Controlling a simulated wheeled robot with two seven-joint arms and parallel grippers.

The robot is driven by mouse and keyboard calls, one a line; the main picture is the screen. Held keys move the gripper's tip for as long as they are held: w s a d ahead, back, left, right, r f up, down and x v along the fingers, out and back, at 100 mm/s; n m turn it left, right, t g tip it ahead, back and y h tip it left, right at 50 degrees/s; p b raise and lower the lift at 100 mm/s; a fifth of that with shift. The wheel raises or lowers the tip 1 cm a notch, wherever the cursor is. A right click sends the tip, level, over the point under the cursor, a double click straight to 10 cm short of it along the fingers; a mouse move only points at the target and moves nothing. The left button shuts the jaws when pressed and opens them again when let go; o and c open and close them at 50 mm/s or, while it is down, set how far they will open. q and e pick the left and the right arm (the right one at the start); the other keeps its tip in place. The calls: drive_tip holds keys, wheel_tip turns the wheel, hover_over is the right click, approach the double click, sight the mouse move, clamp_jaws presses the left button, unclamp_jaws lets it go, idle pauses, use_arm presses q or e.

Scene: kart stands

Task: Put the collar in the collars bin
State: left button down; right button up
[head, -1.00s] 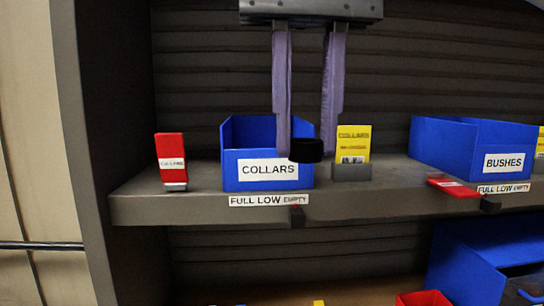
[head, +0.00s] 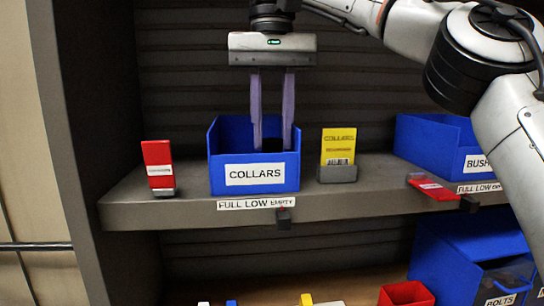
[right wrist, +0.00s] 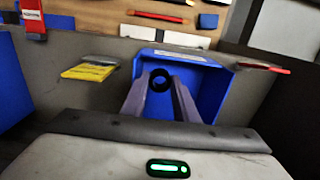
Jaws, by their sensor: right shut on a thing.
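The collar, a short black ring, shows in the right wrist view (right wrist: 160,80) between the fingertips. My right gripper (head: 272,140) is shut on it. In the head view the purple fingers reach down behind the front wall of the blue collars bin (head: 255,175), which bears a white COLLARS label. The lower fingertips are hidden by that wall, and only a dark bit of the collar shows there. The bin also shows in the right wrist view (right wrist: 208,88), around and below the fingers. I cannot tell whether the collar touches the bin floor. My left gripper is not in view.
A red card (head: 158,165) stands left of the bin and a yellow card (head: 338,148) right of it, on the grey shelf (head: 150,215). A blue bushes bin (head: 425,140) is farther right, partly behind my right arm. A red tag (head: 433,187) lies near it.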

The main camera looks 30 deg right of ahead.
sight(273, 140)
drive_tip(key=shift+f, duration=2.1)
drive_tip(key=shift+w+f, duration=0.2)
drive_tip(key=shift+f, duration=0.25)
drive_tip(key=shift+f, duration=0.15)
drive_tip(key=o, duration=0.8)
drive_tip(key=shift+r, duration=3.85)
